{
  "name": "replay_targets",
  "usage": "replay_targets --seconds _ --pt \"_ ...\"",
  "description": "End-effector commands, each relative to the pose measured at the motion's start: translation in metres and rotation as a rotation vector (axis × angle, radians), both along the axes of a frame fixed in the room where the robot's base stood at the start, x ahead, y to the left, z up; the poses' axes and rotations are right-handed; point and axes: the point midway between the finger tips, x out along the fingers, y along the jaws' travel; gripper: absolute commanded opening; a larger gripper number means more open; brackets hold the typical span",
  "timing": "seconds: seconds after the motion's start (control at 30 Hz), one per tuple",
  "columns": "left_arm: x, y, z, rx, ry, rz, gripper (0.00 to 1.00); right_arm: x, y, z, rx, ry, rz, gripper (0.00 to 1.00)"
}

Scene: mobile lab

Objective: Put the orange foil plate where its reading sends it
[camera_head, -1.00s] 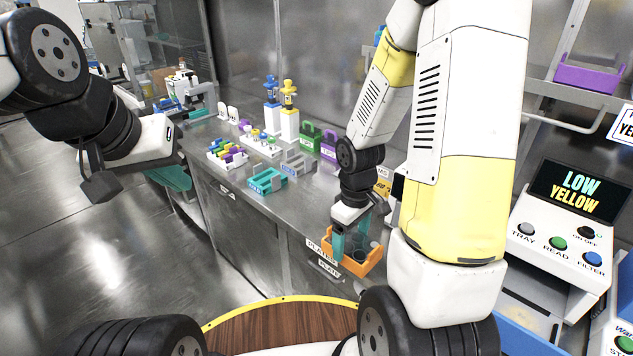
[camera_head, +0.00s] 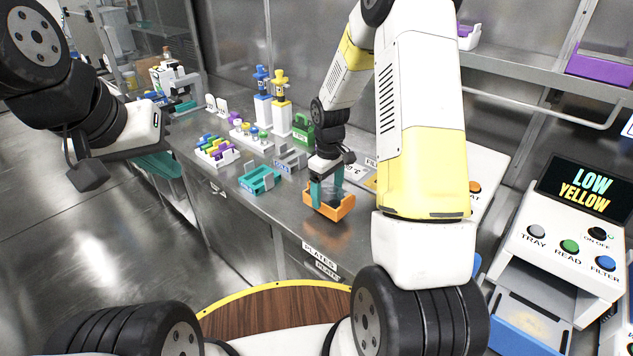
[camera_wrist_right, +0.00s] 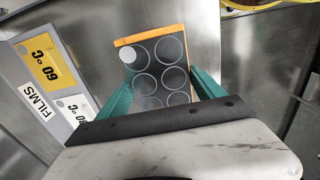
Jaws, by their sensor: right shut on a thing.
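The orange plate (camera_head: 330,209) is held by my right gripper (camera_head: 327,191), low over the steel bench; I cannot tell whether it touches it. In the right wrist view the plate (camera_wrist_right: 123,42) has an orange edge and a dark top with several round wells, one filled pale. The teal fingers of my right gripper (camera_wrist_right: 160,92) are on either side of it. The reader (camera_head: 557,238) at the right shows "LOW YELLOW" on its screen (camera_head: 587,192). Its tray (camera_head: 535,318) is out. My left gripper (camera_head: 160,166) hangs at the left, its opening unclear.
On the bench, a teal holder (camera_head: 260,179), a grey holder (camera_head: 290,160), a rack of coloured pieces (camera_head: 215,152) and a green container (camera_head: 303,129) stand left of the plate. A purple bin (camera_head: 601,66) sits on a shelf. The bench near the "PLATES" label (camera_head: 320,256) is clear.

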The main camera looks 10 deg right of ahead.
Motion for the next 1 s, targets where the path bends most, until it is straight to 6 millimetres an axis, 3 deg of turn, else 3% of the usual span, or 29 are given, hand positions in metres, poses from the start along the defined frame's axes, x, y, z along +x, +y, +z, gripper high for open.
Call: replay_targets --seconds 0.2,0.43,0.77,0.8,0.9,1.0 --pt "0.000 0.000 0.000 0.000 0.000 0.000 0.00 0.016 0.001 -0.003 0.000 0.000 0.000 0.28" --pt "0.000 0.000 0.000 0.000 0.000 0.000 0.00 0.013 0.001 -0.036 0.000 0.001 0.001 0.28" --pt "0.000 0.000 0.000 0.000 0.000 0.000 0.00 0.013 0.001 -0.039 0.000 0.000 0.001 0.28" --pt "0.000 0.000 0.000 0.000 0.000 0.000 0.00 0.013 0.001 -0.040 0.000 0.000 0.001 0.80" --pt "0.000 0.000 0.000 0.000 0.000 0.000 0.00 0.013 0.001 -0.039 0.000 0.000 0.000 0.99" --pt "0.000 0.000 0.000 0.000 0.000 0.000 0.00 0.013 0.001 -0.039 0.000 0.000 0.000 1.00"
